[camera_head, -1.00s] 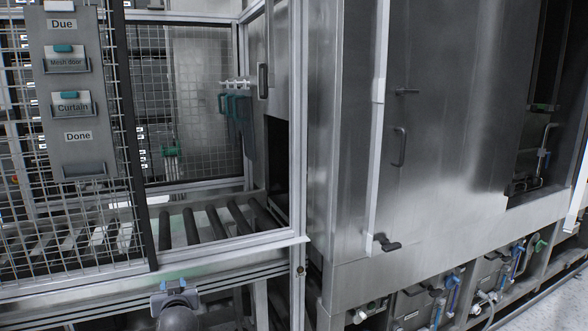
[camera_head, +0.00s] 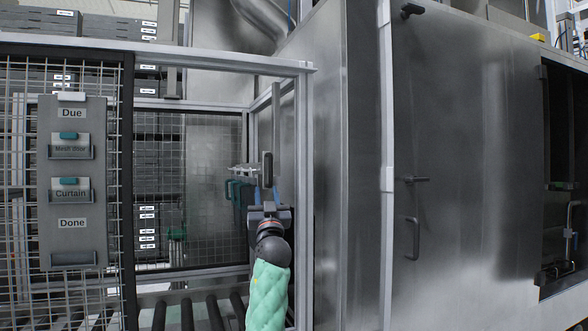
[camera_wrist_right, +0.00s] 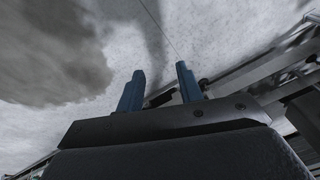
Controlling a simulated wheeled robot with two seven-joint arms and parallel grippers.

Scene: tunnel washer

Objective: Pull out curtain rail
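The curtain rail (camera_head: 244,170) is a short pale bar inside the framed opening, with teal hooks or clips (camera_head: 236,190) hanging below it. Its right end is beside a dark upright handle (camera_head: 267,168). The hanging curtain is mostly hidden behind my gripper. My right gripper (camera_wrist_right: 160,88) shows two blue fingers apart with nothing between them.
A mesh panel (camera_head: 25,200) with a card board (camera_head: 72,225) marked Due, Curtain and Done stands left. Rollers (camera_head: 190,312) lie below. A large steel washer (camera_head: 460,130) fills the right.

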